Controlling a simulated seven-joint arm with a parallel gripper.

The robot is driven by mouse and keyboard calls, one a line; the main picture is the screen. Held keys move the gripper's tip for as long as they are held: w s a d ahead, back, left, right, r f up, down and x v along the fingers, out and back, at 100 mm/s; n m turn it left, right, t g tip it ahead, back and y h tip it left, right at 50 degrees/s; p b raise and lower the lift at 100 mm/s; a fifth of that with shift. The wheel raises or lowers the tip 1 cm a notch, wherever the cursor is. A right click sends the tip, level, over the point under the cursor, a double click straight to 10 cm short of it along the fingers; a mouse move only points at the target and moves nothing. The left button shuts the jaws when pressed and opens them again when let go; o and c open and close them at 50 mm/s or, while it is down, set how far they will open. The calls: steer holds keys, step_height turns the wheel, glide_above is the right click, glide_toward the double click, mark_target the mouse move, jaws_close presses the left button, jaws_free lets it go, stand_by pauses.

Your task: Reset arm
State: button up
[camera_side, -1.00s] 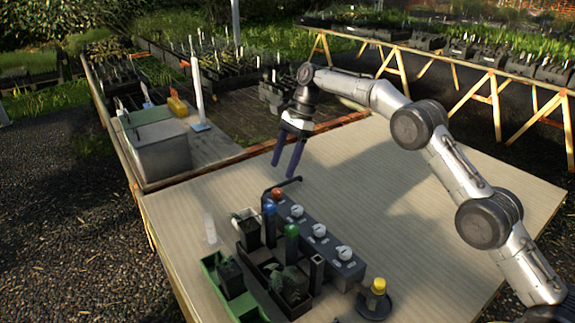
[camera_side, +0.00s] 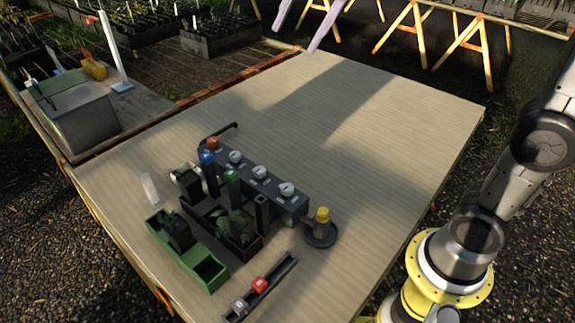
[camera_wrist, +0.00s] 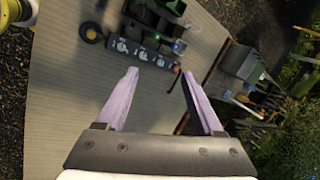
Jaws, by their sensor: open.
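My gripper (camera_side: 297,38) shows at the top edge of the side view as two pale purple fingers, spread apart with nothing between them. Its body and most of the upper arm are out of that frame. In the wrist view my gripper (camera_wrist: 160,72) is also open and empty, with its fingers over the tabletop and pointing toward the grey knob box (camera_wrist: 146,55). The fingers appear well above the table and touch nothing.
The grey knob box (camera_side: 270,190) stands on the wooden table (camera_side: 400,130). Around it are blue (camera_side: 208,172) and green (camera_side: 232,190) capped pieces, a green tray (camera_side: 207,268), a yellow-topped piece (camera_side: 321,222) and a dark rail (camera_side: 280,270). The table's back right is clear.

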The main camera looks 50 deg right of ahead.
steer(key=s+d+f+n+h, duration=0.1)
steer(key=s+d+f+n, duration=0.1)
steer(key=s+f+n, duration=0.4)
steer(key=s+d+f+n+t+h, duration=0.1)
steer(key=s+d+f+n, duration=0.1)
steer(key=s+f+n, duration=0.5)
steer(key=shift+s+d+f+h, duration=0.4)
steer(key=shift+s+f, duration=1.55)
steer(key=shift+s, duration=1.4)
